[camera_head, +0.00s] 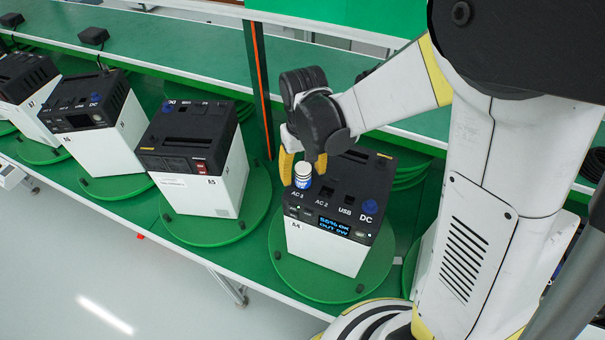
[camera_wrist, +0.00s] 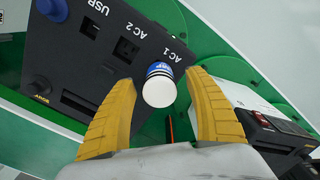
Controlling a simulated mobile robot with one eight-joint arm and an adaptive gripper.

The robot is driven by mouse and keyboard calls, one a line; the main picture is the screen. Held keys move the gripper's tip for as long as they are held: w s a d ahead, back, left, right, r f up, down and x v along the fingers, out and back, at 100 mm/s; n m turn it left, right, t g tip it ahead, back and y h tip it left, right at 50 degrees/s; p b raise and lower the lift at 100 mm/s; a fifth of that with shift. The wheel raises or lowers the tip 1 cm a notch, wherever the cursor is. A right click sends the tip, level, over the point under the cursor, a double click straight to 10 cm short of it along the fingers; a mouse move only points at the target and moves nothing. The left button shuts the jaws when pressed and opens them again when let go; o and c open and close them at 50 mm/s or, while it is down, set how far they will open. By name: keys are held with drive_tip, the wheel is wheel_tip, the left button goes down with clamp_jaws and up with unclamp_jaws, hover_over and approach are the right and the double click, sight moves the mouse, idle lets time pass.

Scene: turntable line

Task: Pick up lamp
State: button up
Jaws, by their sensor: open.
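The lamp (camera_head: 303,176) is a small white and blue cylinder standing at the AC 1 spot on top of a black and white power unit (camera_head: 327,245). In the wrist view the lamp (camera_wrist: 159,86) shows its white round end and blue band between the yellow fingers. My gripper (camera_head: 303,166) is open, with its fingers on either side of the lamp. In the wrist view my gripper (camera_wrist: 160,110) shows a gap on each side of the lamp. Whether a finger touches it in the head view I cannot tell.
The unit stands on a round green turntable (camera_head: 290,268). A blue knob (camera_head: 370,206) sits at its DC end. Several similar units, such as unit A5 (camera_head: 215,190), stand to the left on green discs. A dark post with an orange stripe (camera_head: 262,90) rises behind.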

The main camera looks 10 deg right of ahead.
drive_tip(key=shift+w+f, duration=0.1)
drive_tip(key=shift+f, duration=1.35)
clamp_jaws()
drive_tip(key=shift+r, duration=0.1)
drive_tip(key=shift+r, duration=0.5)
wheel_tip(320, 180, up, 3)
drive_tip(key=shift+f, duration=0.2)
drive_tip(key=s+d+r, duration=0.3)
drive_tip(key=d+r, duration=0.4)
drive_tip(key=d, duration=0.4)
drive_tip(key=shift+s+d+r+b, duration=0.15)
drive_tip(key=shift+s+b, duration=0.1)
drive_tip(key=shift+b, duration=0.15)
